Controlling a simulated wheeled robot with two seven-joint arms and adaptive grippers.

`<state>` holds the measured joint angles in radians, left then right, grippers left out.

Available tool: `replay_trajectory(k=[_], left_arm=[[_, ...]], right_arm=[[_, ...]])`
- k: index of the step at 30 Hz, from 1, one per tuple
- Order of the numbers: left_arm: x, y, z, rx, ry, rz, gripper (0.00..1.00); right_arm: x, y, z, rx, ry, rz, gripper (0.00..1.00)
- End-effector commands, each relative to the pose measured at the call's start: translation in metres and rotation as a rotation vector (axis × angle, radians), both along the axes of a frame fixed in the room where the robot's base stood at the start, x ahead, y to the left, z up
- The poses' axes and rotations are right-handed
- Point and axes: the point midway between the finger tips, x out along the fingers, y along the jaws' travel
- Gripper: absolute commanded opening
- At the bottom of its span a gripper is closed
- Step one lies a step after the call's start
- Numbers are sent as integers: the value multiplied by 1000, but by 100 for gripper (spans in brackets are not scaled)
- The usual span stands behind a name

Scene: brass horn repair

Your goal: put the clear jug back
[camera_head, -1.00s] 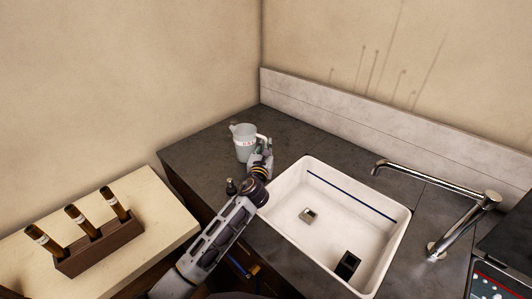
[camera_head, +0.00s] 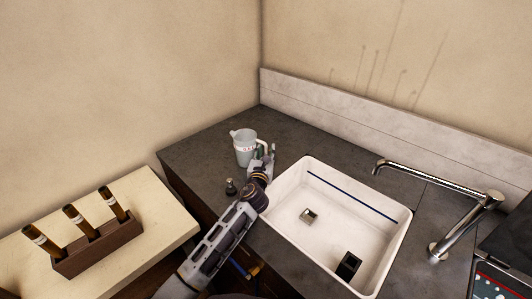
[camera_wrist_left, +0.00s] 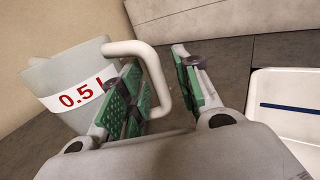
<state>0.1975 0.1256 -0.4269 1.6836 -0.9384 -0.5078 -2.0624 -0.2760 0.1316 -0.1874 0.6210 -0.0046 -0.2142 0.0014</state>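The clear jug (camera_head: 242,140), greyish and see-through with a white band and white handle, stands upright on the dark worktop near the back corner. In the left wrist view the jug (camera_wrist_left: 50,78) is at the left, and its band reads 0.5 L in red. My left gripper (camera_head: 267,154) is at the jug's handle side. In the left wrist view its green-padded fingers (camera_wrist_left: 160,64) are spread apart, with part of the handle between them and the left finger overlapping the handle loop. No grip on the handle shows. My right gripper is out of view.
A white sink (camera_head: 312,190) with a dark block and a small metal piece in it lies right of my left arm. A small dark object (camera_head: 230,187) stands near the worktop's front edge. A tap (camera_head: 440,185) is at the right. Bare worktop lies left of the jug.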

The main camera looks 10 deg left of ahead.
Motion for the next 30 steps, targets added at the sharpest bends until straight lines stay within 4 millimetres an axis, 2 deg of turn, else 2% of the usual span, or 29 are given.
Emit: replay_trajectory(k=[10,14,23,30], left_arm=[[0,0,3,-1,0,0,32],[-7,0,2,1,1,-1,32],[-35,0,2,1,1,-1,32],[-61,0,1,1,1,-1,32]], right_arm=[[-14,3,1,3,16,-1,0],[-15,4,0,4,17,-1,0],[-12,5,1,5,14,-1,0],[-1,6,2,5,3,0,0]])
